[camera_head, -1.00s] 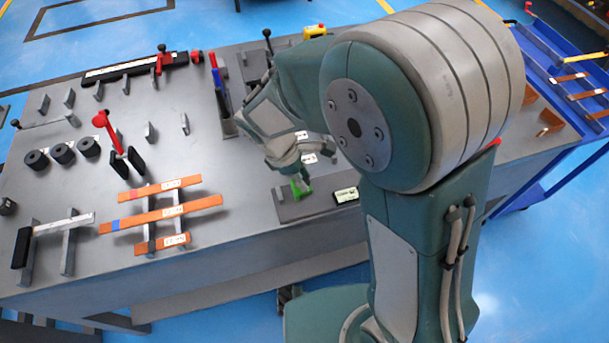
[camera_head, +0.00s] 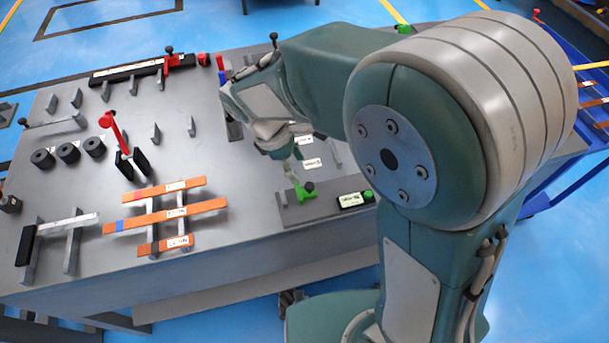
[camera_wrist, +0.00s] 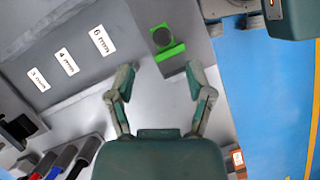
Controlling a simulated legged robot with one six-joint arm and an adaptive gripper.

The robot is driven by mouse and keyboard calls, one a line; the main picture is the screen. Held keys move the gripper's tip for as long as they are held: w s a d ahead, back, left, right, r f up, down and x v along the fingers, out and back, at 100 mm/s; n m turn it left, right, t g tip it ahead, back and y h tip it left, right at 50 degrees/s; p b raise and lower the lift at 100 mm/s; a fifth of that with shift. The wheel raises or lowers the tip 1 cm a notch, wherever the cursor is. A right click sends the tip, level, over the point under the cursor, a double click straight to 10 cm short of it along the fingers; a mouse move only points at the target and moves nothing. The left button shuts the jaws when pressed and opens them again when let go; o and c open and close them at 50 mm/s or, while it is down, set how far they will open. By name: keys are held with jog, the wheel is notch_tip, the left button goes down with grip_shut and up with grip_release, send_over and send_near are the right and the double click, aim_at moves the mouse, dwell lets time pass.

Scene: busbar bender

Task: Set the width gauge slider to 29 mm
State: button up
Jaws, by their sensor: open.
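My gripper (camera_head: 291,172) is just up and left of the slider in the head view. In the wrist view, my gripper (camera_wrist: 161,68) is open and empty, its fingertips spread apart. The slider (camera_wrist: 170,51) lies ahead, between and beyond the fingertips, apparently untouched.
White thickness labels (camera_wrist: 67,61) lie beside the gauge. Orange busbars (camera_head: 165,214) rest on a rack at the left. Red and blue handles (camera_wrist: 58,160) stand in a holder at the wrist view's lower left. A red lever (camera_head: 117,132) rises from the table.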

aim_at(309, 184)
jog(key=v, duration=0.5)
jog(key=shift+a+r, duration=0.1)
jog(key=shift+r, duration=0.2)
jog(key=d+f+m, duration=0.1)
jog(key=f, duration=0.2)
jog(key=d+f+m+g, duration=0.1)
jog(key=d+f+m, duration=0.1)
jog(key=f, duration=0.2)
jog(key=d+f+m, duration=0.1)
jog(key=f, duration=0.3)
jog(key=shift+s+d+g+y, duration=0.25)
jog(key=shift+s+g+y, duration=0.05)
jog(key=shift+s, duration=0.05)
